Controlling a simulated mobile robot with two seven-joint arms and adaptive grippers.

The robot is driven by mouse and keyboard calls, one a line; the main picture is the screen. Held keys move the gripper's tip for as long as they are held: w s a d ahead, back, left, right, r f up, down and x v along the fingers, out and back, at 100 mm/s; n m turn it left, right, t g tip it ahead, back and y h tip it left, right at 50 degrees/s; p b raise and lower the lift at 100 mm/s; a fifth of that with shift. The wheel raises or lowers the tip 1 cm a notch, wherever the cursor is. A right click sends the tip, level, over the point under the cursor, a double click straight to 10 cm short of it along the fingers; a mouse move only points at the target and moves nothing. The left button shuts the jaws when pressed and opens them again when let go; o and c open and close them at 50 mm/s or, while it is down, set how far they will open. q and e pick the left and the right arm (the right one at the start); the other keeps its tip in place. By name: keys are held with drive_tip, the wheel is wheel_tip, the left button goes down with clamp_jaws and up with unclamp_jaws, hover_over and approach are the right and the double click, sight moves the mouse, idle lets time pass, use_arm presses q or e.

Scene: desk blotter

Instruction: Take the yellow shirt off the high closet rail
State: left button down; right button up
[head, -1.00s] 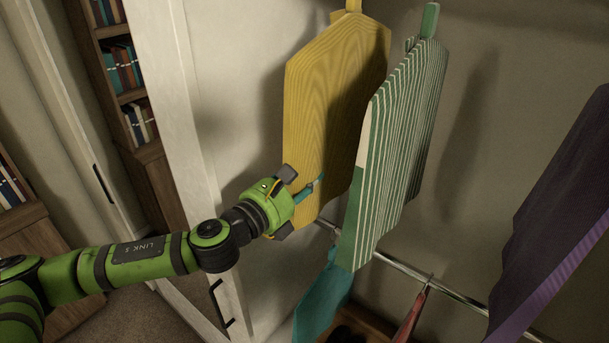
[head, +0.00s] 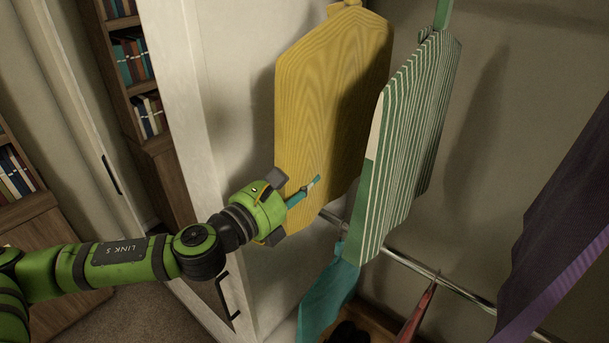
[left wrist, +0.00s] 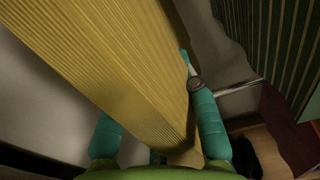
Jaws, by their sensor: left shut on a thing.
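The yellow shirt (head: 325,85) hangs high at the centre of the head view. Its top is near the upper picture edge, and the high rail is out of view, so I cannot tell whether it still hangs there. My left gripper (head: 303,194) is shut on the shirt's lower part, with one teal finger across its near face. In the left wrist view the yellow shirt (left wrist: 115,60) runs between the teal fingers of the left gripper (left wrist: 160,112). The other finger is hidden behind the cloth in the head view. My right gripper is not in view.
A green-and-white striped shirt (head: 410,140) hangs close to the right. A lower metal rail (head: 400,260) holds a teal garment (head: 328,292) and a red one (head: 418,312). A purple garment (head: 555,235) hangs at far right. A white door (head: 190,150) stands left.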

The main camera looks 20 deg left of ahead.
sight(286, 188)
use_arm(q)
drive_tip(key=shift+b+v, duration=0.6)
drive_tip(key=shift+v, duration=1.25)
drive_tip(key=shift+d+r, duration=0.1)
